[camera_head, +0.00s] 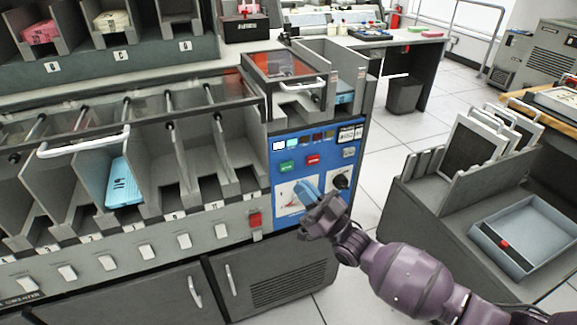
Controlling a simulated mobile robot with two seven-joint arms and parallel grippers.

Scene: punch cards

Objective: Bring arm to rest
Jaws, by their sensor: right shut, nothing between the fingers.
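My right arm comes in from the lower right. My right gripper (310,203) is shut and empty, in front of the blue control panel (322,165) on the machine's right end. A blue shape, perhaps a lever, shows right by the fingertips. I cannot tell whether the gripper touches it. A black knob (341,180) sits just right of the gripper. Green (289,166) and red (313,160) buttons lie above it. My left gripper does not show.
The sorting machine has several grey bins, one with a blue card stack (122,182). A grey desk with a blue-grey tray (525,235) stands at the right. Card stacks lie on the upper shelf. Open tiled floor (395,130) runs between the machine and desk.

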